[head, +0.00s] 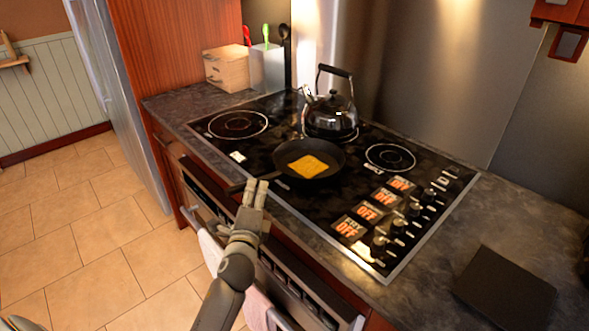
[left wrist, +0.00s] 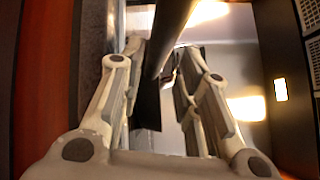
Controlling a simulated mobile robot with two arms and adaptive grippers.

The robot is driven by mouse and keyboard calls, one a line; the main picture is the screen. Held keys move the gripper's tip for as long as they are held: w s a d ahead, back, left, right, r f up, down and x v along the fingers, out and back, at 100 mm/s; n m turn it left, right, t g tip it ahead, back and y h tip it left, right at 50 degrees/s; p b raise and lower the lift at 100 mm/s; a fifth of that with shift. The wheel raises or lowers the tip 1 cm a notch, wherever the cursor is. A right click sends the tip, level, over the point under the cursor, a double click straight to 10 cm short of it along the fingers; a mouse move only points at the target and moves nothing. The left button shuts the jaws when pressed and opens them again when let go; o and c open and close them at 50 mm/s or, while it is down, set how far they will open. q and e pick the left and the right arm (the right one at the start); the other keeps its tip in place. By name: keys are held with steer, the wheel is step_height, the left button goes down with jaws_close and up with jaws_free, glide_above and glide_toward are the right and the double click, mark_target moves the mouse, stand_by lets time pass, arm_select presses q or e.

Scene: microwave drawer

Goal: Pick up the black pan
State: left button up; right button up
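The black pan (head: 331,169) sits on the stovetop, with a flat yellow square (head: 307,167) lying in it. Its handle (head: 237,188) points left, out past the counter's front edge. My left gripper (head: 257,184) is at the handle, fingers pointing up toward it. In the left wrist view the dark handle (left wrist: 174,25) runs down between the two fingers of my left gripper (left wrist: 162,50). The fingers stand apart, with a gap visible beside the handle, so they look open. Whether either finger touches it is hard to tell. My right gripper is out of view.
A kettle (head: 331,112) stands on the black cooktop (head: 265,122) just behind the pan. A wooden box (head: 226,69) and a utensil holder (head: 267,68) are at the back left. Knobs line the cooktop's right side. Towels (head: 212,250) hang below the counter. A dark flat slab (head: 505,286) lies at right.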

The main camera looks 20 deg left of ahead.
mark_target(257, 185)
arm_select(q)
steer(key=p+x, duration=0.1)
steer(key=x, duration=0.4)
steer(key=shift+a+f, duration=0.1)
steer(key=shift+f, duration=0.05)
steer(key=shift+s, duration=0.1)
jaws_close()
